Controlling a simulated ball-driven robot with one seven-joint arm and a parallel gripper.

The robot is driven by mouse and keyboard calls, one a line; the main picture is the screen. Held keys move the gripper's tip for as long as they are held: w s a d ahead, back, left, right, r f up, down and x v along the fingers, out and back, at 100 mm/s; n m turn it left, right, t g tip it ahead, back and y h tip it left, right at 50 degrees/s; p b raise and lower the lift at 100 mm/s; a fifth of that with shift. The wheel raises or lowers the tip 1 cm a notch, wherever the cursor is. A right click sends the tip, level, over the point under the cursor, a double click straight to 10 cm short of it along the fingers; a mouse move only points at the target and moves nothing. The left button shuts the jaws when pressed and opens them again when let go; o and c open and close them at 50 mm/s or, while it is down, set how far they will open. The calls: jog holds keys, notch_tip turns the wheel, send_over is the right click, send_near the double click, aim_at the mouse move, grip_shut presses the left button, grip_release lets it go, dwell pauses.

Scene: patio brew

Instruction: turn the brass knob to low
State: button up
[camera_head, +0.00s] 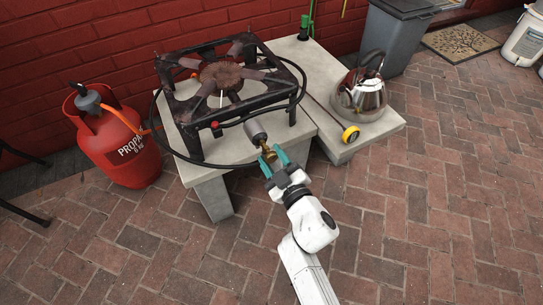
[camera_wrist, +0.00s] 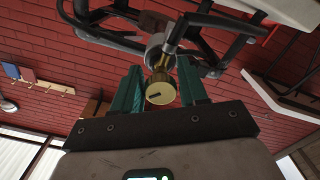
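The brass knob (camera_head: 267,152) sits at the end of a grey cylinder at the front of the burner stand. In the wrist view its round brass face (camera_wrist: 160,93) shows a dark slot, tilted slightly from level. My gripper (camera_head: 272,157) has teal fingers and points at the knob from the front. In the wrist view the gripper's fingers (camera_wrist: 161,78) stand apart, one on each side of the knob, with narrow gaps. Whether either finger touches it is not clear. Low or other markings cannot be read.
The black burner stand (camera_head: 190,140) stands on a concrete slab (camera_head: 235,152). A red propane tank (camera_head: 125,150) is at left. A steel kettle (camera_head: 361,97) and a yellow-and-black round item (camera_head: 351,134) are at right. Brick paving in front is clear.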

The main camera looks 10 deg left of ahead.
jog(key=o, duration=0.3)
jog(key=shift+r, duration=0.1)
jog(key=shift+s+r, duration=0.1)
jog(key=shift+s, duration=0.1)
jog(key=p+v, duration=0.4)
jog(key=v, duration=0.6)
jog(key=shift+s+d, duration=0.15)
jog(key=shift+d, duration=0.05)
